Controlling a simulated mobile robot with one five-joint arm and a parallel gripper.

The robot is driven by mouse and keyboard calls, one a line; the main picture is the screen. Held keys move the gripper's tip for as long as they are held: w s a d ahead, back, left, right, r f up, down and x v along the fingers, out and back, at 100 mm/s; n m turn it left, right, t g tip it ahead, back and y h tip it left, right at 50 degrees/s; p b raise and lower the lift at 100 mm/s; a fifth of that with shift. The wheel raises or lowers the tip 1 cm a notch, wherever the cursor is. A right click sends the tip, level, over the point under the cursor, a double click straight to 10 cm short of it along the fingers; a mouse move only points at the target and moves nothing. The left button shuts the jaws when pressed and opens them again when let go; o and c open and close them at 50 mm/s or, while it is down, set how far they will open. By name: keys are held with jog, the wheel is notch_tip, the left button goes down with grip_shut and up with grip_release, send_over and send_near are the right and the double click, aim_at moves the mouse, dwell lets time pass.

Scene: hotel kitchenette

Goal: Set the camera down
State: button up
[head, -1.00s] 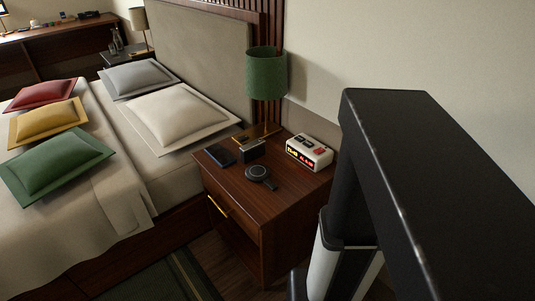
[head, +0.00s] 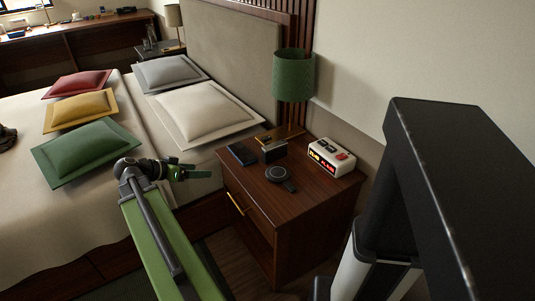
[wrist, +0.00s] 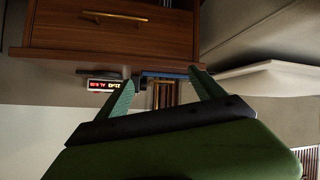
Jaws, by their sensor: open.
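A small black box-shaped thing with a paler top (head: 272,151), which may be the camera, stands on the nightstand top (head: 318,197) near the lamp base. It is too small to be sure. My gripper (head: 196,172) is open and looks empty, in front of and left of the nightstand, beside the bed edge. In the wrist view my gripper (wrist: 160,84) shows two green fingers spread apart, with nothing held between them. The picture there is upside down, with the nightstand drawer (wrist: 115,32) ahead and the box-shaped thing hard to make out.
On the nightstand are a dark blue flat thing (head: 241,155), a round black thing with a strap (head: 279,174), a white alarm clock (head: 331,158) and a green lamp (head: 293,76). The bed (head: 85,215) with several pillows fills the left. The nightstand's front right corner is bare.

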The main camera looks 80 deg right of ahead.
jog(key=s+d+r+m+g, duration=0.4)
jog(key=s+d+r+m, duration=0.15)
jog(key=s, duration=0.55)
jog(key=b, duration=0.4)
send_near(268, 147)
jog(key=shift+n+t+h, duration=0.25)
jog(key=shift+t+h, duration=0.05)
jog(key=shift+h, duration=0.1)
jog(key=x, duration=0.4)
jog(key=shift+s+f, duration=0.2)
jog(key=shift+f, duration=0.15)
jog(key=shift+s+d, duration=0.25)
jog(key=shift+s, duration=0.05)
jog(key=x, duration=0.2)
jog(key=b+x, duration=0.1)
jog(key=x, duration=0.2)
jog(key=shift+f+b, duration=0.3)
grip_shut()
